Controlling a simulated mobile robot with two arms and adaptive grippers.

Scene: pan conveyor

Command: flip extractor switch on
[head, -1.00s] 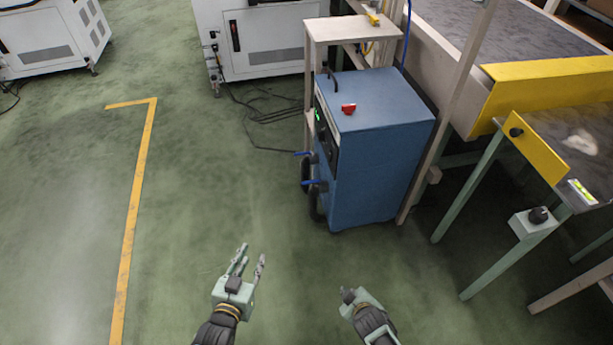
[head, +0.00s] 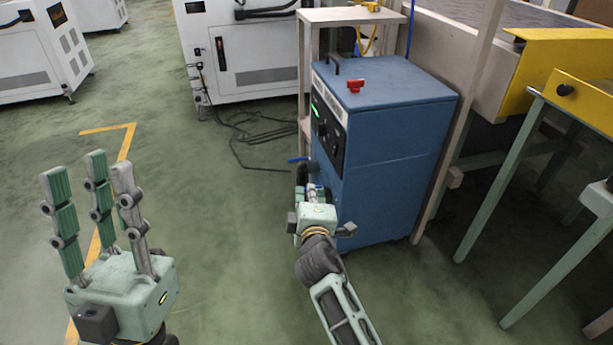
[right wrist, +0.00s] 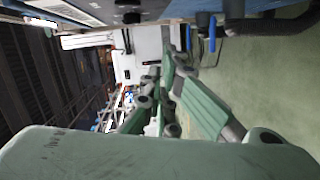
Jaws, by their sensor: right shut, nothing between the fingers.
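The blue cabinet (head: 395,165) stands right of centre in the head view. A red switch-like part (head: 355,86) sits on its top. Its dark front panel (head: 325,122) faces left and has a green light and a knob; which part is the extractor switch I cannot tell. My right gripper (head: 308,185) is shut and empty, low beside the cabinet's front, below the panel. Its green fingers (right wrist: 165,105) show in the right wrist view, with the panel edge and blue valve handles (right wrist: 212,32) above. My left gripper (head: 90,175) is open and empty at the far left.
A wooden-topped stand (head: 350,14) is behind the cabinet. A conveyor with a yellow guard (head: 560,60) is on the right. White machines (head: 245,65) stand at the back, with black cables on the floor.

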